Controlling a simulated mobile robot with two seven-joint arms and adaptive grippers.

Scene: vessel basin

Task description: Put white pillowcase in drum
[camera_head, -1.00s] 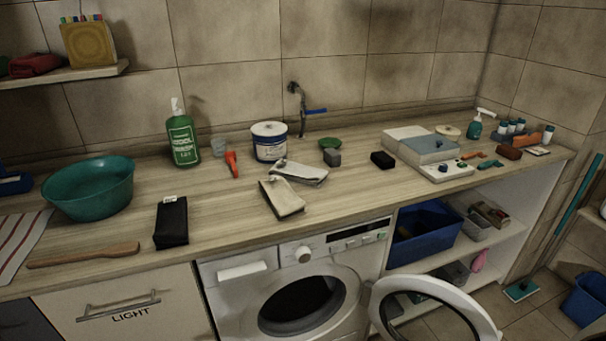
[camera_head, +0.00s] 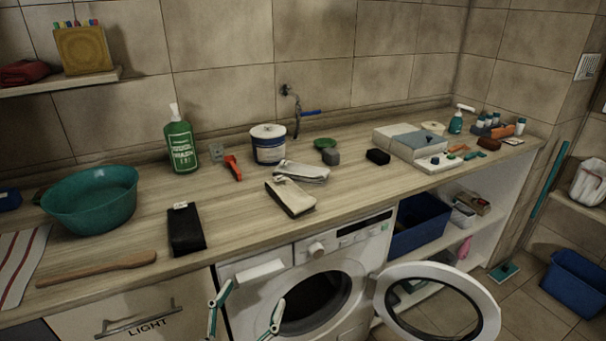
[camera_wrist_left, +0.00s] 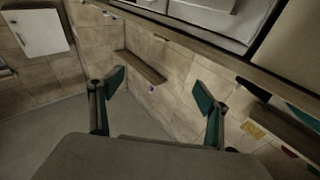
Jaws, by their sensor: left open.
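I cannot tell which is the white pillowcase. The washing machine's drum opening (camera_head: 316,298) is dark inside, and its round door (camera_head: 440,304) is swung open to the right. My left gripper (camera_head: 252,296) is open and empty, in front of the machine, left of the drum opening and lower than the cloths. Its spread fingers also show in the left wrist view (camera_wrist_left: 160,88). My right gripper is not in view.
A blue bin (camera_head: 418,226) sits on the shelf beside the machine.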

